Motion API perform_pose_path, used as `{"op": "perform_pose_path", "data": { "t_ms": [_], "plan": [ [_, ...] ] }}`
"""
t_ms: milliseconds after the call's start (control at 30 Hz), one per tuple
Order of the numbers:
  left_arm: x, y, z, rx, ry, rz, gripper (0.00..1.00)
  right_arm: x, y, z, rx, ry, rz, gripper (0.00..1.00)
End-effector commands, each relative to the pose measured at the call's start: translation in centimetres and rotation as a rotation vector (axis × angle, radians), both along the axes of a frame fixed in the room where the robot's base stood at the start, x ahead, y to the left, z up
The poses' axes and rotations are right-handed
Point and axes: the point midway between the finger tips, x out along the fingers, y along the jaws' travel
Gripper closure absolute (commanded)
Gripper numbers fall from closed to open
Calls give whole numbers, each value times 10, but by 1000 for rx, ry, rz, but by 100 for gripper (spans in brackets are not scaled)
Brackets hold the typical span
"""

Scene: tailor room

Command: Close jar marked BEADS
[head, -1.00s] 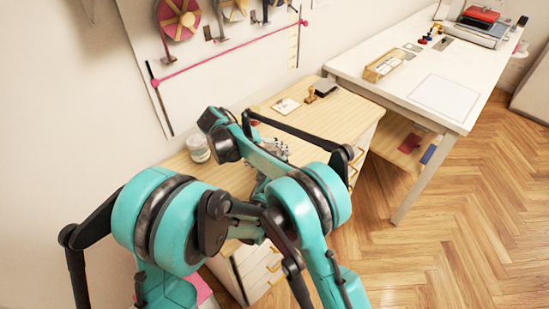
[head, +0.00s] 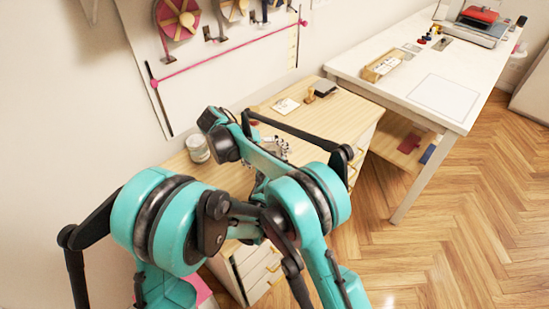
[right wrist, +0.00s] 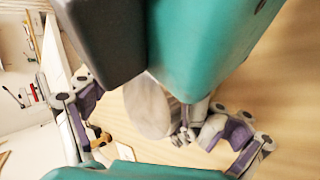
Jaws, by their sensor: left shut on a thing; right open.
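A small glass jar (head: 197,148) with pale contents stands upright on the wooden desk in the head view; its label is unreadable. My left gripper (head: 276,147) is over the desk to the right of this jar, apart from it. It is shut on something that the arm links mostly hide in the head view. In the right wrist view my right gripper (right wrist: 155,122) has its grey and purple fingers spread wide. A pale rounded thing (right wrist: 147,106) shows between them, partly behind a teal arm link; I cannot tell whether it is a jar or lid.
The wooden desk (head: 333,112) holds a paper card (head: 286,106), a wooden stamp (head: 310,95) and a dark pad (head: 325,88) at its back. A white table (head: 400,95) stands beyond it. My arms cross close together over the desk.

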Motion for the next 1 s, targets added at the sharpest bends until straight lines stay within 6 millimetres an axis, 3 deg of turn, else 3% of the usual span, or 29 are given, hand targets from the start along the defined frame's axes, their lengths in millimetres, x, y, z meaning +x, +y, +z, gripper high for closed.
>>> {"op": "perform_pose_path", "data": {
  "t_ms": [400, 600, 633, 700, 767, 867, 1000],
  "plan": [
    [-1, -1, -2, -3, 5, 1, 100, -4, 27, 28, 1, -1, 1, 9],
    [-1, -1, -2, -3, 4, 0, 100, -5, 28, 28, 1, 0, 1, 9],
    [-1, -1, -2, -3, 4, 0, 100, -5, 28, 28, 1, 0, 1, 11],
    [-1, -2, -2, -2, 4, 0, 100, -5, 29, 28, 0, 0, 3, 28],
    [-1, -2, -2, -3, 4, -1, 100, -5, 29, 28, 0, 0, 3, 33],
    [0, -2, -2, -2, 4, 0, 100, -5, 29, 28, -1, 0, 3, 51],
    [0, -2, -2, -2, 4, 0, 100, -5, 29, 29, -2, -1, 4, 58]
  ]
}}
